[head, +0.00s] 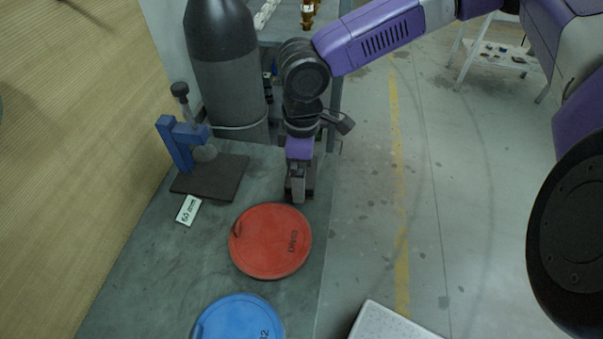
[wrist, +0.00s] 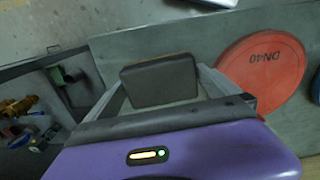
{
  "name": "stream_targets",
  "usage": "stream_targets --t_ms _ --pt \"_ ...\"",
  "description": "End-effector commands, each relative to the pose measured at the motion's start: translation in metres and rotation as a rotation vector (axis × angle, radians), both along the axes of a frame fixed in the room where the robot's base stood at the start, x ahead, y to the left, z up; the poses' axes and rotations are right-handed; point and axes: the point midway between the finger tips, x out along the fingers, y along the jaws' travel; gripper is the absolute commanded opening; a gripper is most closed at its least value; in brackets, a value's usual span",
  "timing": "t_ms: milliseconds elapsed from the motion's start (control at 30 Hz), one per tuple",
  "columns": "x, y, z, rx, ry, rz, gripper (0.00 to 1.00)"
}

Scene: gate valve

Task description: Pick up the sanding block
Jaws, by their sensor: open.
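The sanding block (wrist: 158,82) is a dark grey block with a thin brown edge. In the wrist view it lies between the two fingers of my gripper (wrist: 163,88), with the left finger and right finger on either side of it. The gripper is open, and I cannot tell whether either finger touches the block. In the head view my gripper (head: 298,182) points down at the right edge of the grey bench, just above the red disc, and mostly hides the block.
A red disc (head: 270,241) marked DN40 and a blue disc (head: 240,322) lie on the grey bench (head: 165,262). A blue stand (head: 178,140) on a dark base, a label (head: 188,209) and a grey cylinder (head: 228,85) are to the left. The bench drops off at right.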

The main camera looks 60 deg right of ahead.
Motion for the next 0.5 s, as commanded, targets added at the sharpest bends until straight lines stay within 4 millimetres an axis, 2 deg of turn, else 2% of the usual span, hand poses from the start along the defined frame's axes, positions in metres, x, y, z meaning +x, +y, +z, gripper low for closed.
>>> stream_targets --t_ms 233,500 --pt "0.0005 0.0001 -0.0016 0.001 -0.002 0.0 1.0" --pt "0.0004 0.0 -0.0014 0.0 -0.001 0.0 0.47"
